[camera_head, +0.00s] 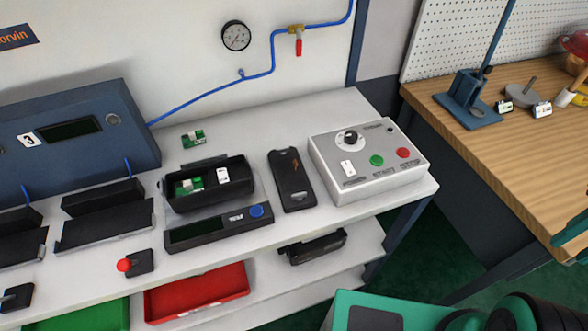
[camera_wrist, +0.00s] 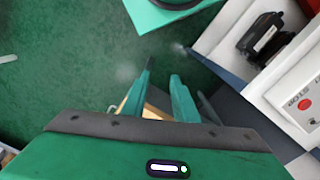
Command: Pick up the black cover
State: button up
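The black cover (camera_head: 291,180) lies flat on the white bench top, between an open black housing (camera_head: 208,203) and a grey control box (camera_head: 368,160). It is a slim rectangular piece with a small orange mark. It does not show in the wrist view. My gripper (camera_wrist: 162,68) is open and empty, its two green fingers apart above the green floor. In the head view, parts of the green fingers show at the right edge, beside the wooden table and well to the right of the cover.
A black display unit (camera_head: 218,227) lies in front of the housing. Another black part (camera_head: 313,246) lies on the lower shelf, near a red tray (camera_head: 196,291). A wooden table (camera_head: 488,130) stands at right, with green floor between it and the bench.

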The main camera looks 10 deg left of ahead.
jog(key=w+a+r+n, duration=0.3)
jog(key=w+a+n, duration=0.6)
jog(key=n, duration=2.1)
send_over(299, 193)
jog(key=f, duration=0.1)
jog(key=a+f, duration=0.1)
jog(key=f, duration=0.1)
jog(key=shift+s, duration=0.15)
jog(key=shift+d+f, duration=0.15)
jog(key=shift+f, duration=0.75)
jog(key=shift+d+f, duration=0.2)
jog(key=shift+f, duration=0.75)
jog(key=shift+d+f, duration=0.15)
jog(key=shift+f, duration=0.75)
